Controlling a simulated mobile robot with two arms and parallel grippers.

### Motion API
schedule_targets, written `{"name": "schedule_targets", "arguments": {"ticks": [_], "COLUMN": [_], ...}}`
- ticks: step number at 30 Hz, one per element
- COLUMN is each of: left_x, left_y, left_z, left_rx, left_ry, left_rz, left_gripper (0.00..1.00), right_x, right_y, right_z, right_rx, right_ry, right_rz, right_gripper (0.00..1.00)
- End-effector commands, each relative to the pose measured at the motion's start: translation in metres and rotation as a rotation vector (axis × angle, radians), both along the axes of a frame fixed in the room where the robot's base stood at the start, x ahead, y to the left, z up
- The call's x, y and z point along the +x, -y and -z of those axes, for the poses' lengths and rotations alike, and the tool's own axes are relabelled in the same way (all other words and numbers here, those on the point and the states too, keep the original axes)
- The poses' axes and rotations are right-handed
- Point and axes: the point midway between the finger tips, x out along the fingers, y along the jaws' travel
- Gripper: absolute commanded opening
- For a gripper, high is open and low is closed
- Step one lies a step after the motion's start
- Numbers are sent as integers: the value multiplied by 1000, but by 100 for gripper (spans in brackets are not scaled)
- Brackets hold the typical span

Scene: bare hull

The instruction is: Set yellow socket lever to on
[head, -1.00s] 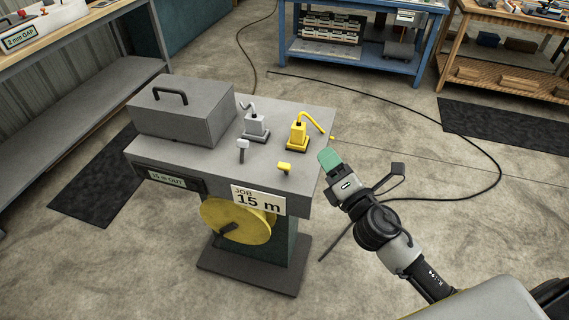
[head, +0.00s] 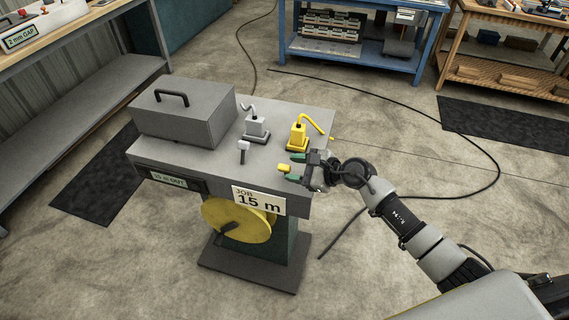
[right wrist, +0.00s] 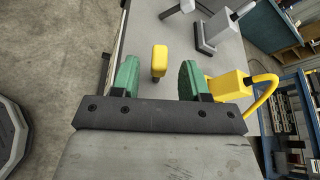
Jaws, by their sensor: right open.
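The yellow socket (head: 298,133) with its curved yellow cord stands at the right end of the grey bench top (head: 205,158). In front of it is a small lever with a yellow handle (head: 285,169). My right gripper (head: 294,168) is open at the bench's right edge, with its green fingertips close to the yellow handle. In the right wrist view the yellow handle (right wrist: 159,61) stands between the two green fingers (right wrist: 158,78), apart from both. The yellow socket (right wrist: 229,84) is just right of the right finger. My left gripper is not in view.
A grey socket (head: 256,127) and a grey-handled lever (head: 243,148) stand left of the yellow ones. A grey box (head: 186,115) with a black handle sits at the bench's left. A "JOB 15 m" sign (head: 258,201) and a yellow reel (head: 236,220) are on the front.

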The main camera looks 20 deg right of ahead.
Motion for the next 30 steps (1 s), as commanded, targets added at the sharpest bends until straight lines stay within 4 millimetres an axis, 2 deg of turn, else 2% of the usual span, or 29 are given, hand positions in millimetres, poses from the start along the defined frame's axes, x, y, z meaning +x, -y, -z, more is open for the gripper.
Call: {"name": "schedule_targets", "arguments": {"ticks": [6,17,18,20,26,27,30], "left_x": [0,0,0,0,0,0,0], "left_y": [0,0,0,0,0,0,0], "left_z": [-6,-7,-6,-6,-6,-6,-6], "left_rx": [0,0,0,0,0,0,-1], "left_ry": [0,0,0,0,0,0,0], "left_rz": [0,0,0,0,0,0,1], "left_gripper": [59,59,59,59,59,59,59], "right_x": [18,22,22,22,22,22,22], "right_y": [-20,-24,-24,-24,-24,-24,-24], "right_z": [9,12,12,12,12,12,12], "right_rx": [3,1,1,1,1,1,1], "right_ry": [-1,1,1,1,0,0,0], "right_rz": [0,0,0,0,0,0,0], "right_gripper": [45,45,43,34,3,0,0]}}
